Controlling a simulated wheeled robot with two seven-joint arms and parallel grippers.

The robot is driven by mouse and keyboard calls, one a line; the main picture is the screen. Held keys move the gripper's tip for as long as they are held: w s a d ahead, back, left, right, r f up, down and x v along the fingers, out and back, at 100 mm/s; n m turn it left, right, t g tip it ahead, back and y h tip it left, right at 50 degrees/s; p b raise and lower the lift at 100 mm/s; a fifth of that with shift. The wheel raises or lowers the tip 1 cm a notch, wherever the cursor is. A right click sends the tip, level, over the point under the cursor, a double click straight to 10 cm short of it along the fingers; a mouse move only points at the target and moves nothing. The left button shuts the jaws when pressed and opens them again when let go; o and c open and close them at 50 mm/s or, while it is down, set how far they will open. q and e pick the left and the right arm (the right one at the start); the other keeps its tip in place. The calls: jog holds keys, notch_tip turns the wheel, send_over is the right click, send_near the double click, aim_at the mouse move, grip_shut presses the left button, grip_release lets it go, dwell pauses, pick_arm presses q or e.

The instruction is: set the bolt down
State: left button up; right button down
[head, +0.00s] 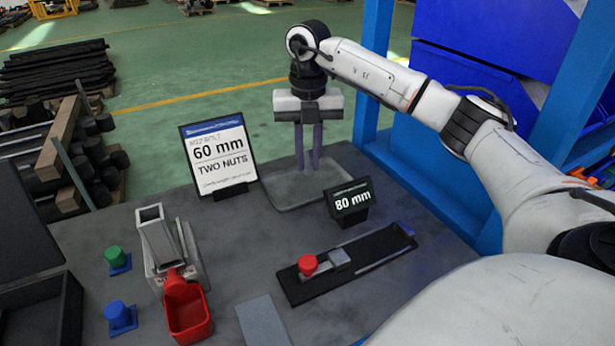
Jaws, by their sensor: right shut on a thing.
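My right gripper (308,166) points straight down over the grey shallow tray (290,201) near the back of the dark table. Its two long fingers are close together, shut on the bolt, with the tips low over the tray. The bolt is mostly hidden between the fingers, and I cannot tell whether it touches the tray floor. My left gripper is not in view.
A sign (218,157) reading "60 mm TWO NUTS" stands left of the tray. An "80 mm" display (351,202) stands right, behind a black slide gauge (385,243) with a red knob. A red bin (190,323) and green and blue knobs are front left.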

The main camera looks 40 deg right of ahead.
aim_at(308, 191)
jog(key=shift+f, duration=2.8)
jog(key=shift+f, duration=0.15)
jog(key=c, duration=1.7)
grip_release()
jog(key=shift+o, duration=0.2)
notch_tip(308, 191, up, 12)
jog(key=shift+r, duration=0.2)
jog(key=shift+a, duration=0.1)
